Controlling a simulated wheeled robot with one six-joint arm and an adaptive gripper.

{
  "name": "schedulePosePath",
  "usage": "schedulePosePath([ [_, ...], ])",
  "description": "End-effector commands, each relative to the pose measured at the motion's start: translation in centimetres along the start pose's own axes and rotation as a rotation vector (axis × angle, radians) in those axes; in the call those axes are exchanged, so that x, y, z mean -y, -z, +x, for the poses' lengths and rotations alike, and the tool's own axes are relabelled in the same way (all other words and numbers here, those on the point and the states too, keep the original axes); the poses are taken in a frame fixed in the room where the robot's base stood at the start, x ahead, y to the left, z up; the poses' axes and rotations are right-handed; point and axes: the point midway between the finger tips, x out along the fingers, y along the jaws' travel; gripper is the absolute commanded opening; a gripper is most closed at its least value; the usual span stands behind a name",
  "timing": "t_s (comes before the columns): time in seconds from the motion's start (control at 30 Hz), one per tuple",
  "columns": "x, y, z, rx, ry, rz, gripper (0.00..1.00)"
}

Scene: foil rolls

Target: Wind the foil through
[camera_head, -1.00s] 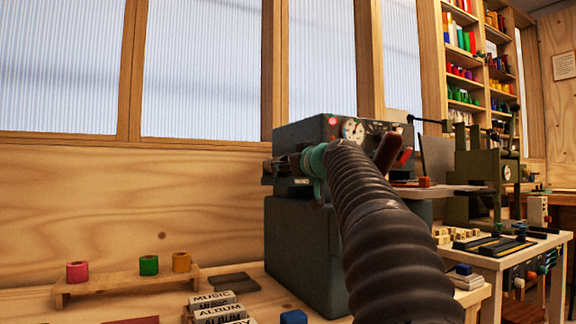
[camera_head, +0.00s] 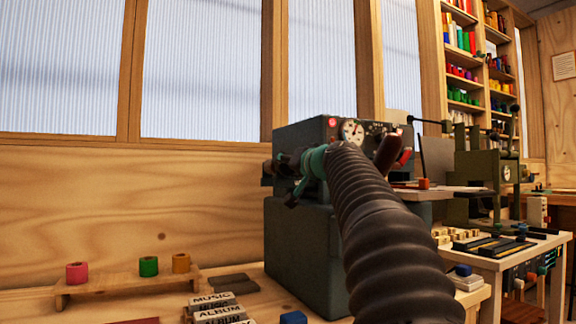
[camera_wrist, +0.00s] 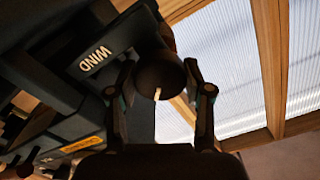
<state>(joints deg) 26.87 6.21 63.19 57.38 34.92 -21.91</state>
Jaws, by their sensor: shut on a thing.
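The dark green foil machine (camera_head: 305,245) stands on the bench, with a dial gauge and a red lamp on its upper front. In the wrist view, a dark round knob (camera_wrist: 150,72) with a pale pointer line projects from the machine beside a plate marked WIND (camera_wrist: 98,59). My gripper (camera_wrist: 160,85) is shut on this knob, one finger on each side. In the head view my gripper (camera_head: 296,172) is at the machine's left side, and my dark ribbed arm hides much of the front. No foil can be made out clearly.
A wooden rack (camera_head: 125,282) with pink, green and yellow rolls stands at the lower left. Labelled blocks (camera_head: 215,308) and a blue block (camera_head: 293,317) lie on the bench. Another machine (camera_head: 485,170) and a side table (camera_head: 500,258) stand right.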

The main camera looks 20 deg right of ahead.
Motion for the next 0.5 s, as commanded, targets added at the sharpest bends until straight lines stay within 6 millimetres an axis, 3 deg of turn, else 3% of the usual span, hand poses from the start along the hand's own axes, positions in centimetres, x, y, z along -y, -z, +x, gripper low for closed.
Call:
schedulePosePath([
  [0.5,0.04,0.13,0.02,0.000,0.000,0.490,0.16],
])
